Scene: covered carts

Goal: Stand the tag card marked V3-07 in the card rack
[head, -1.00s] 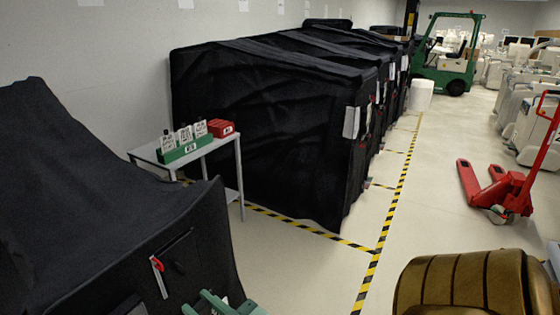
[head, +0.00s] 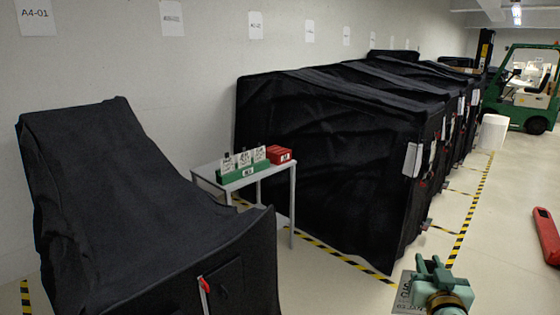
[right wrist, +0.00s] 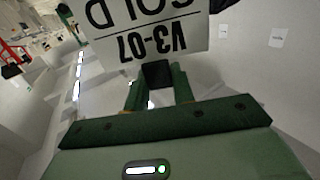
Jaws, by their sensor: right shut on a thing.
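The tag card (head: 404,292) is white with dark print and shows beside my right gripper (head: 428,264) at the lower right of the head view. My right gripper (right wrist: 158,82) is shut on the dark block at the card's edge. The green card rack (head: 237,174) stands on a small table, with several white cards upright in it. My right gripper is well apart from the rack, to its lower right. My left gripper is not in view.
The grey table (head: 272,171) also bears a red box (head: 279,155) right of the rack. A black covered cart (head: 130,215) stands at left, and a larger covered row (head: 330,160) behind the table. Clear floor (head: 345,290) lies before the table.

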